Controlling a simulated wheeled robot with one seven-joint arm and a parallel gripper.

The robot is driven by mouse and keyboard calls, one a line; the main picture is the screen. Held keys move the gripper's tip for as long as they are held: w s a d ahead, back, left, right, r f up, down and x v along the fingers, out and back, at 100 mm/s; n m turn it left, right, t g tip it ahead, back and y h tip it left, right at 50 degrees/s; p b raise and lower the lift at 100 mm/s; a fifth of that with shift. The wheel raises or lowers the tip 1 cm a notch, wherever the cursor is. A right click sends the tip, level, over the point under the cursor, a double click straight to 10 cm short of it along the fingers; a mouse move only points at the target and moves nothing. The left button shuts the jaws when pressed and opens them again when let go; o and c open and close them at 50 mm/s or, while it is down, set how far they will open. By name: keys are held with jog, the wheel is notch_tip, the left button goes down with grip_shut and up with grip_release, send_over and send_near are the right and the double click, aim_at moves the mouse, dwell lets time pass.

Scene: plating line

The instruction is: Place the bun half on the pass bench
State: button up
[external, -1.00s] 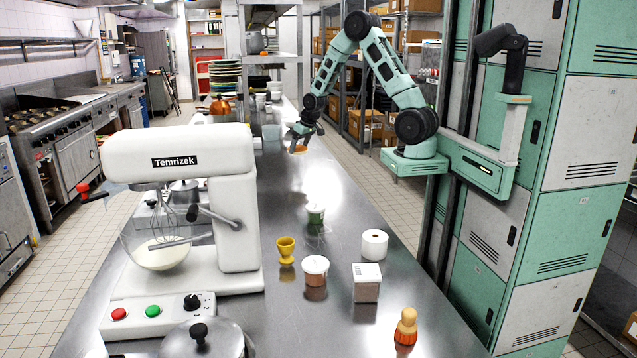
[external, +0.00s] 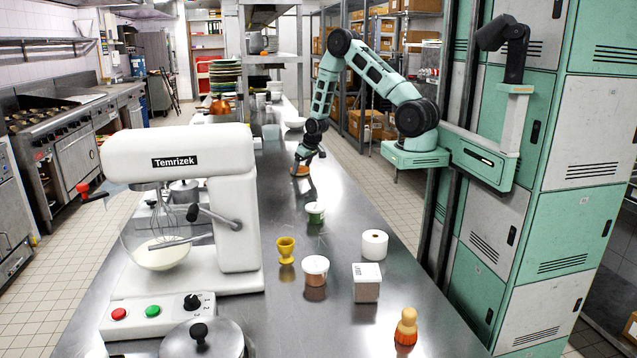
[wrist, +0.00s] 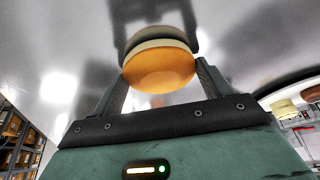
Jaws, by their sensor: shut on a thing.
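The bun half (wrist: 160,68) is orange-brown with a paler cut edge and sits between the two fingers in the wrist view. My gripper (wrist: 158,82) is shut on it. In the external view my gripper (external: 301,163) points down at the far part of the steel pass bench (external: 345,205), with the bun half (external: 300,171) small at its tip. The bun half is at or just above the bench top; I cannot tell whether it touches. Its reflection shows in the steel in the wrist view.
A white mixer (external: 235,200) stands at the left of the bench. A green-banded tub (external: 315,212), yellow egg cup (external: 286,250), white roll (external: 374,245) and several containers stand nearer the camera. A white bowl (external: 294,124) is behind my gripper. The steel around the gripper is clear.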

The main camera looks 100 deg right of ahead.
jog(key=shift+f, duration=0.1)
jog(key=o, duration=0.9)
jog(key=shift+o, duration=0.2)
jog(key=b+v, duration=0.2)
jog(key=v, duration=1)
jog(key=w+a+r+n+y, duration=0.1)
jog(key=w+a+r+n, duration=0.1)
jog(key=a, duration=0.8)
jog(key=w+a+r+n+y, duration=0.1)
jog(key=w+a+n, duration=0.2)
jog(key=a, duration=0.7)
jog(key=w+a+r+n+y, duration=0.1)
jog(key=w+a+r+n, duration=0.1)
jog(key=a, duration=0.8)
jog(key=s+a+r+n+g+y, duration=0.1)
jog(key=s+a+n, duration=0.25)
jog(key=a, duration=0.45)
jog(key=s+a+r+n+g, duration=0.15)
jog(key=s+a, duration=0.25)
jog(key=a, duration=0.4)
jog(key=s+a+r+n, duration=0.1)
jog(key=s+a+n, duration=0.3)
jog(key=s+a, duration=0.3)
jog(key=s, duration=0.5)
jog(key=shift+r+n+g, duration=0.3)
jog(key=shift+n+g, duration=0.05)
jog(key=shift+n, duration=0.05)
